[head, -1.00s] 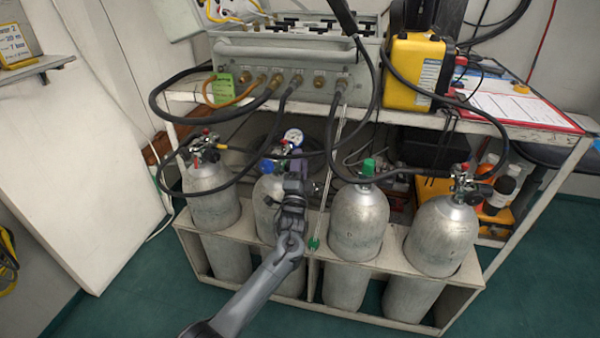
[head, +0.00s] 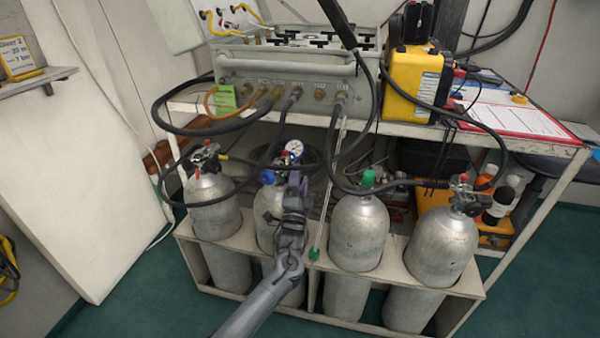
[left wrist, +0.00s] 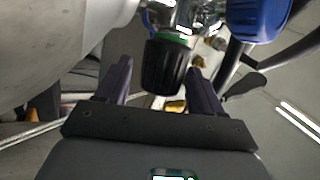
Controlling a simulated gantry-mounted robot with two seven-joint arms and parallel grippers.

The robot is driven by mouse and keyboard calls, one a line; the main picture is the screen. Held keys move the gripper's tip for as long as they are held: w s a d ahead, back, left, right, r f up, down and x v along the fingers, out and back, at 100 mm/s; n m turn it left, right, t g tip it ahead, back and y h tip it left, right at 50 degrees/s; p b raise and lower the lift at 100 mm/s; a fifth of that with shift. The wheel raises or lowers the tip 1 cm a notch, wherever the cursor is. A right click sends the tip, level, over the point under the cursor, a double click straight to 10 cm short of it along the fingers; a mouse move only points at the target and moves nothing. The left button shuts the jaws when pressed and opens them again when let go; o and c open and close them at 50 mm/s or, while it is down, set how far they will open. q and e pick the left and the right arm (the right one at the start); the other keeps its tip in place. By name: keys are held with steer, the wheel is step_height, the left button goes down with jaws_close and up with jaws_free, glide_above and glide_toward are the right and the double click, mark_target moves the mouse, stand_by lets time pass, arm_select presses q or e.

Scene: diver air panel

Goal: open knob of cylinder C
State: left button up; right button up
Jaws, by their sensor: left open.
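Several grey gas cylinders stand in a row in a rack; their letters are too small to read. My left gripper (head: 294,179) is at the valve of the second cylinder from the left (head: 266,212), partly covering it. In the left wrist view, a ribbed black knob (left wrist: 164,67) with a green ring lies between the two open fingers, with gaps on both sides. A blue handle (left wrist: 258,16) is at the upper right, and it also shows in the head view (head: 267,177). The cylinder body fills the upper left of the wrist view. My right gripper is not seen.
A round gauge (head: 294,148) sits just above my gripper. Black hoses (head: 172,128) loop from the grey panel (head: 285,75) to the cylinder valves. The third cylinder (head: 359,232) has a green top (head: 368,178). The shelf edge (head: 450,131) runs above the cylinders.

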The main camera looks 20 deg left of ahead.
arm_select(q)
steer(key=p+v, duration=0.4)
steer(key=v, duration=0.5)
steer(key=shift+s, duration=0.1)
steer(key=shift+c, duration=0.4)
